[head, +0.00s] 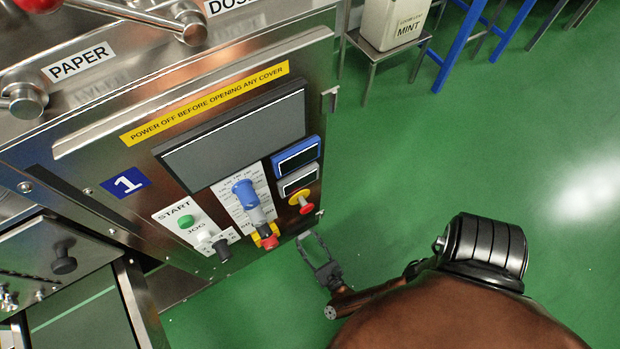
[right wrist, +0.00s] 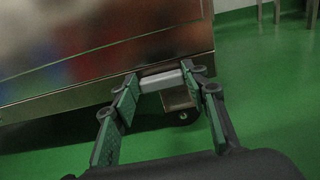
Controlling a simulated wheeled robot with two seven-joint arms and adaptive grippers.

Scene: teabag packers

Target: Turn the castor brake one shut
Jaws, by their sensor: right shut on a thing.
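In the right wrist view, a light grey bar (right wrist: 162,80), which looks like the castor brake's lever, shows at the machine's lower edge. A brownish bracket (right wrist: 178,100) and a dark round part (right wrist: 181,118), probably the castor, sit just below and behind it. My right gripper (right wrist: 163,76) is shut on the bar, with one finger at each end of it. In the head view, my right gripper (head: 309,238) is low beside the machine's front right corner; the castor and brake are hidden there. My left gripper is out of view. I cannot tell the brake's setting.
The steel machine (head: 95,150) marked 1 fills the left, with a control panel, buttons and a blue-handled switch (head: 244,192) above my right gripper. Green floor (head: 430,150) is clear to the right. A small table (head: 375,50) with a MINT container (head: 393,22) stands at the back.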

